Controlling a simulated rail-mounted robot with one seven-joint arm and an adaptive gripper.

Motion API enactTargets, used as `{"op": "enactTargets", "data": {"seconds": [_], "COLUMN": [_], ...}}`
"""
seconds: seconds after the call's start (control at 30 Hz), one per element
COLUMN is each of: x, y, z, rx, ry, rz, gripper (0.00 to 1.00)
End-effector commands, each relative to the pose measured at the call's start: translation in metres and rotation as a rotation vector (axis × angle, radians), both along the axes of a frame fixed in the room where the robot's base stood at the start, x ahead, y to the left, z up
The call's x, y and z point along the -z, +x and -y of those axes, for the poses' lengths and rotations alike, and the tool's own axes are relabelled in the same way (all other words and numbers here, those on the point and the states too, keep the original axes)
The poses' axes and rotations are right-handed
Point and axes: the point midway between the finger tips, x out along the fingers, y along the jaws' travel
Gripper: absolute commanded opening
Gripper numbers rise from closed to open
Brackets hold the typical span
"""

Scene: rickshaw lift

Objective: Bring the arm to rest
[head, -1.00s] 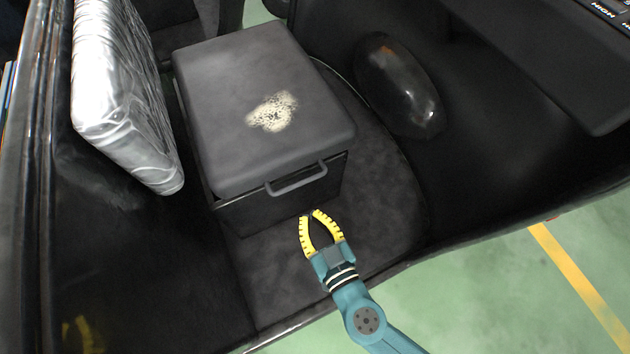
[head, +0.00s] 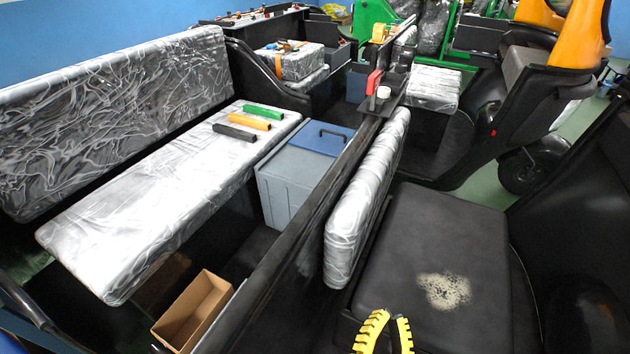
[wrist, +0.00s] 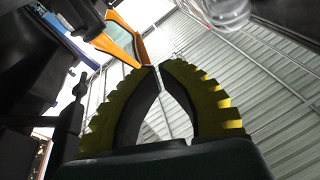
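My gripper (head: 389,318) shows at the bottom edge of the head view, in front of the black seat box (head: 440,235) with a pale worn patch on its lid. Its yellow toothed fingers bow outward and come nearly together at the tips. In the wrist view my gripper (wrist: 159,66) points up towards the ribbed ceiling, with nothing held between the fingers. The rest of my arm is below the head view.
A wrapped backrest (head: 368,195) stands left of the seat box. Further left are a long wrapped bench (head: 150,210) with several coloured bars, a grey bin with a blue lid (head: 300,175) and an open cardboard box (head: 192,312). Other rickshaws stand behind.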

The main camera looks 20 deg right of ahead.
Motion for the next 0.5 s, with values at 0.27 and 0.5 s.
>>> {"op": "enactTargets", "data": {"seconds": [0.27,0.5], "x": [-0.259,-0.413], "y": [0.028,0.044], "z": [-0.013,-0.067], "rx": [-0.142,-0.450], "ry": [0.149,0.133], "rz": [0.377,0.394], "gripper": [0.00,0.00]}}
